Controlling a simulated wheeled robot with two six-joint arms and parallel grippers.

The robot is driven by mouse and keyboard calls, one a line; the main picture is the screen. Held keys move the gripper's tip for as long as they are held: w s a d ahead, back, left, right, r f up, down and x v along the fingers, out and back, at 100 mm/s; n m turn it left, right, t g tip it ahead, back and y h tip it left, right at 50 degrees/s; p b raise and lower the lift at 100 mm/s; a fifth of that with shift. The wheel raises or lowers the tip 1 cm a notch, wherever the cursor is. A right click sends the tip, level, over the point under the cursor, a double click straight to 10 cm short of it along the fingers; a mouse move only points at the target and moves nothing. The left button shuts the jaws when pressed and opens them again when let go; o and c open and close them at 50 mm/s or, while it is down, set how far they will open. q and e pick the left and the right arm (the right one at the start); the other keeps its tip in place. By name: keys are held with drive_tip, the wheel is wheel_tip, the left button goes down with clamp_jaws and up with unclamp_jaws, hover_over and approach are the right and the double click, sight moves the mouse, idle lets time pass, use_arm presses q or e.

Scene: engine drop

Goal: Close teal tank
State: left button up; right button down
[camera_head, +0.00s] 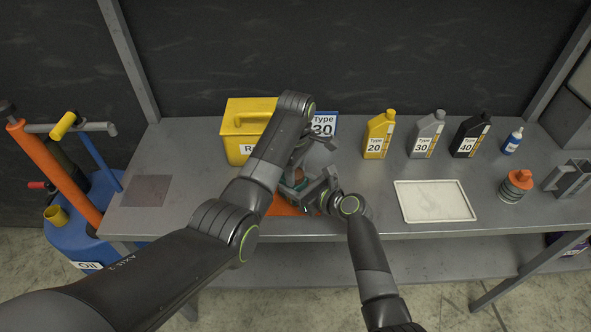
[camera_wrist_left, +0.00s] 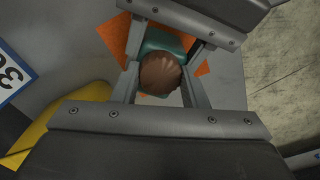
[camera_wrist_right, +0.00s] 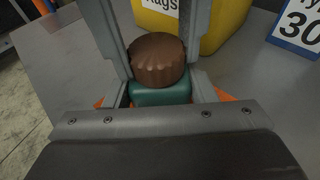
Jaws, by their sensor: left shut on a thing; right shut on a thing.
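The teal tank (camera_wrist_right: 160,93) stands on an orange mat (camera_head: 284,208), with a ribbed brown cap (camera_wrist_right: 158,62) at its top. In the left wrist view the cap (camera_wrist_left: 160,75) sits between the fingers of my left gripper (camera_wrist_left: 161,82), which is shut on it from above. My right gripper (camera_wrist_right: 161,92) is shut on the teal body from the side, just below the cap. In the head view both grippers meet at the tank and mostly hide it. I cannot tell how tightly the cap sits.
A yellow rags box (camera_head: 246,116) stands behind the tank, with a Type 30 sign (camera_head: 324,124) beside it. Yellow (camera_head: 379,131), grey (camera_head: 425,132) and black (camera_head: 469,132) bottles stand to the right. A white tray (camera_head: 434,220) lies in front of them. The left bench end is mostly clear.

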use_arm(q)
drive_tip(key=m, duration=0.5)
drive_tip(key=shift+w, duration=0.1)
drive_tip(key=m, duration=1.2)
drive_tip(key=shift+m, duration=0.3)
drive_tip(key=m, duration=0.4)
drive_tip(key=shift+m, duration=0.3)
drive_tip(key=m, duration=0.6)
drive_tip(key=shift+m, duration=0.3)
drive_tip(key=o, duration=1.2)
